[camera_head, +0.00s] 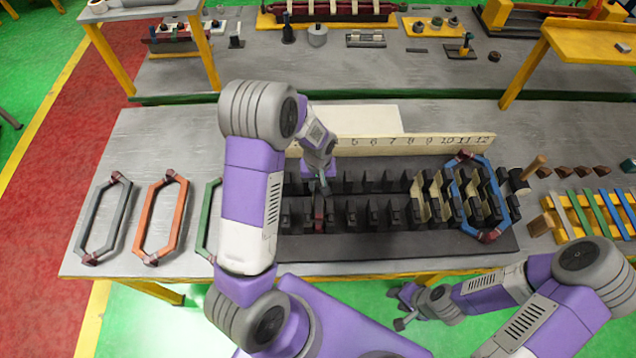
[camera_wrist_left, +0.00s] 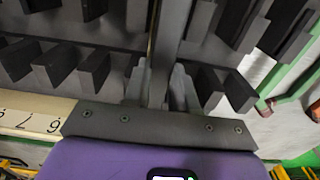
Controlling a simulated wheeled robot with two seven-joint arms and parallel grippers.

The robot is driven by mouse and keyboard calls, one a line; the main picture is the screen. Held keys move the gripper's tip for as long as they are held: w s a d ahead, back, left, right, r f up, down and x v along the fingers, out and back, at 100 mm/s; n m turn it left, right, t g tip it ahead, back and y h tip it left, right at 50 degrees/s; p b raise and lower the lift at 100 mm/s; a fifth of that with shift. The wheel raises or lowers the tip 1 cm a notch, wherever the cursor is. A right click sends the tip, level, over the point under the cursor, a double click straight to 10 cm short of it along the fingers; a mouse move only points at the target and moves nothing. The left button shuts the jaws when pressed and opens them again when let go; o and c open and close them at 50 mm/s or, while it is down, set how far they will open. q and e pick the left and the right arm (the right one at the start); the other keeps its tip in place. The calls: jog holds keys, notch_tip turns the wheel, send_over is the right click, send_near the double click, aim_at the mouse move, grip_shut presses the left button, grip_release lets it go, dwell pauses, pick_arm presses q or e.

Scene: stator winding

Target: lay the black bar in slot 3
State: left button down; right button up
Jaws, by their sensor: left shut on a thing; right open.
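My left gripper (camera_head: 322,188) is low over the left-middle part of the black slotted stator block (camera_head: 400,238), pointing down among its teeth. In the left wrist view its fingers (camera_wrist_left: 157,82) are closed on a narrow dark bar (camera_wrist_left: 156,42), which runs away from the gripper between rows of black teeth. Whether the bar touches the slot floor cannot be told. The pale number board (camera_head: 415,145) shows 5 to 12; my left arm hides the lower numbers, including 3. My right gripper (camera_head: 418,306) is open and empty in front of the table.
A blue coil (camera_head: 453,207) sits on the block's right end. Grey (camera_head: 93,217), orange (camera_head: 151,217) and green (camera_head: 206,215) coils lie on the left, the green partly behind my arm.

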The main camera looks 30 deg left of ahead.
aim_at(318, 190)
pick_arm(q)
jog(key=shift+f+b, duration=0.45)
jog(key=shift+f, duration=0.05)
jog(key=shift+s+f+b, duration=0.1)
jog(key=shift+f+b, duration=1.15)
jog(key=shift+f, duration=0.25)
jog(key=shift+f+b, duration=0.5)
dwell(0.3)
jog(key=c, duration=0.8)
grip_release()
jog(key=shift+r, duration=0.15)
jog(key=shift+r+p, duration=0.55)
jog(key=shift+r, duration=0.1)
jog(key=shift+r, duration=0.1)
